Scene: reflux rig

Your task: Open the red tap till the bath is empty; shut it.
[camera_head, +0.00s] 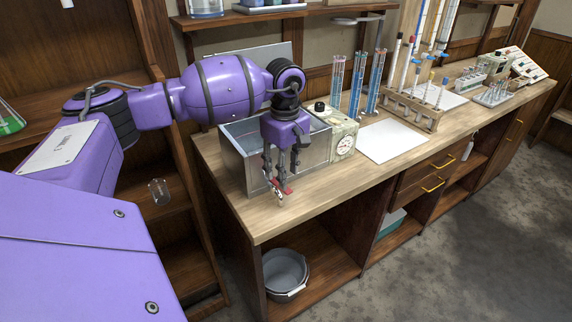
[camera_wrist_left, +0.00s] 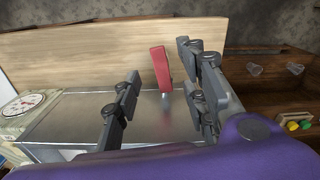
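The bath (camera_head: 232,155) is a grey metal tank near the left end of the bench, and its metal wall also shows in the left wrist view (camera_wrist_left: 75,118). The red tap (camera_head: 287,188) is low on its near side. In the left wrist view its red lever (camera_wrist_left: 160,68) stands up between the fingers, with space on both sides. My left gripper (camera_head: 277,182) points down at the tap, and its fingers are apart in the left wrist view (camera_wrist_left: 165,85). My arm hides part of the bath, and I cannot see the water level. My right gripper is not in view.
A box with a dial (camera_head: 343,142) stands against the bath's right side. A grey bucket (camera_head: 286,272) sits on the shelf below. A white sheet (camera_head: 392,140) and a rack (camera_head: 412,108) of glassware are farther right. The bench's front edge is clear.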

